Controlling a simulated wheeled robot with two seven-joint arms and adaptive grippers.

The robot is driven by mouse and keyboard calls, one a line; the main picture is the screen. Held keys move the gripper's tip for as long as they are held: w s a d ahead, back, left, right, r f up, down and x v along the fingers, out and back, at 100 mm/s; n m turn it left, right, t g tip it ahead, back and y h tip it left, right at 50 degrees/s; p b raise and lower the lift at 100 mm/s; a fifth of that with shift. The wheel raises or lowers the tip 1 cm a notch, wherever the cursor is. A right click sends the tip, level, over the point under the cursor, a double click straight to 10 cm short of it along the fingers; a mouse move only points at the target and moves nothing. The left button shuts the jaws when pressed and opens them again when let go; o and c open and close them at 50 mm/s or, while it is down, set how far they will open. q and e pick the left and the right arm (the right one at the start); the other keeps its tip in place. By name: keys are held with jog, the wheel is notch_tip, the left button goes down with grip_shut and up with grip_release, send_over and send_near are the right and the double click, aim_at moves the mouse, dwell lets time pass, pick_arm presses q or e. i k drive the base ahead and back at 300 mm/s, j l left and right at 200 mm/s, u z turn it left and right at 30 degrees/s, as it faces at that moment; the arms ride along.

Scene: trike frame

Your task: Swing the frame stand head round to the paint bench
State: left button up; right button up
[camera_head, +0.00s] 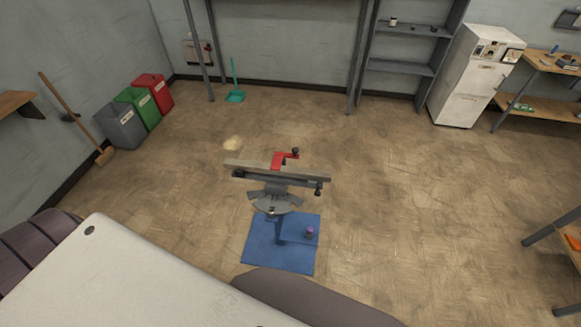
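The frame stand head (275,172) is a long grey bar set across a grey disc (275,202), with a red clamp piece (284,160) and dark knobs on it. It stands in the middle of the view above a blue base or mat (262,250). The bar runs left to right, its right end slightly nearer. A small purple item (309,232) is on the blue area. No gripper fingers show, and nothing of mine visibly touches the stand head.
Grey, green and red bins (140,106) and a broom (75,118) stand at the left wall. A white cabinet (470,78) and a wooden bench (550,62) are at the back right. Another bench edge (567,243) is at the right.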

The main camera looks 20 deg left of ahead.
aim_at(275, 186)
jog(key=u, duration=0.95)
